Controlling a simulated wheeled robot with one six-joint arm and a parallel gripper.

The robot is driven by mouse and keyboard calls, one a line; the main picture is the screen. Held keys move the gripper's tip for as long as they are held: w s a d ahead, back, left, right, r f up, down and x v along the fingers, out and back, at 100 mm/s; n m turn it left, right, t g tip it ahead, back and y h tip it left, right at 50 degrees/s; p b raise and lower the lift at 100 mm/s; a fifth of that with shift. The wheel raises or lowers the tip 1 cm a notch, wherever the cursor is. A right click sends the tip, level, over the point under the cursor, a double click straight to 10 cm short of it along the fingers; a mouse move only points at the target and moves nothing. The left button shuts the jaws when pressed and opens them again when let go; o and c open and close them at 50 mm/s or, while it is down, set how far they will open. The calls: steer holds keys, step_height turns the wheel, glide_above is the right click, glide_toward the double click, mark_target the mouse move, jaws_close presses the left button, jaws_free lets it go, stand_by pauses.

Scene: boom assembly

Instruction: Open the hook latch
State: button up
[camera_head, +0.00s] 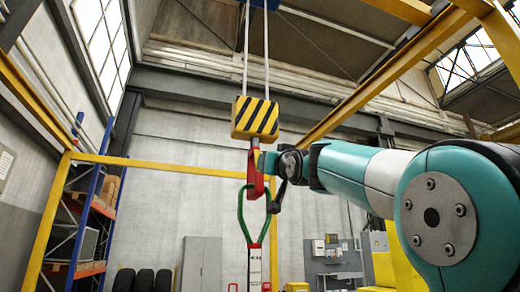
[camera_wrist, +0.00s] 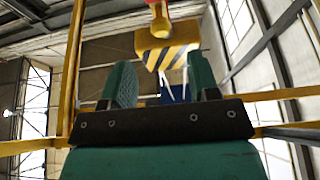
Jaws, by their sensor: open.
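The red crane hook (camera_head: 255,178) hangs under a yellow and black striped hook block (camera_head: 255,118). A green sling loop (camera_head: 240,212) hangs at the hook, with a white tag below it. The hook latch cannot be made out clearly. My gripper (camera_head: 268,182) is close to the right side of the hook in the head view; contact cannot be told. In the wrist view my gripper (camera_wrist: 163,82) is open, its two teal fingers apart with nothing seen held. The striped block (camera_wrist: 167,48) shows beyond them, and a bit of red hook (camera_wrist: 157,3) at the top edge.
White ropes (camera_head: 255,45) run up from the block. A yellow frame (camera_head: 160,165) spans behind. Shelves (camera_head: 85,225) with boxes stand left, and a grey cabinet (camera_head: 202,265) and tyres (camera_head: 143,281) stand below. The air left of the hook is free.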

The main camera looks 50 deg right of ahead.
steer(key=p+x, duration=0.6)
steer(key=x, duration=0.5)
steer(key=shift+w+r, duration=0.1)
steer(key=shift+w+d, duration=0.15)
steer(key=shift+w, duration=0.1)
jaws_close()
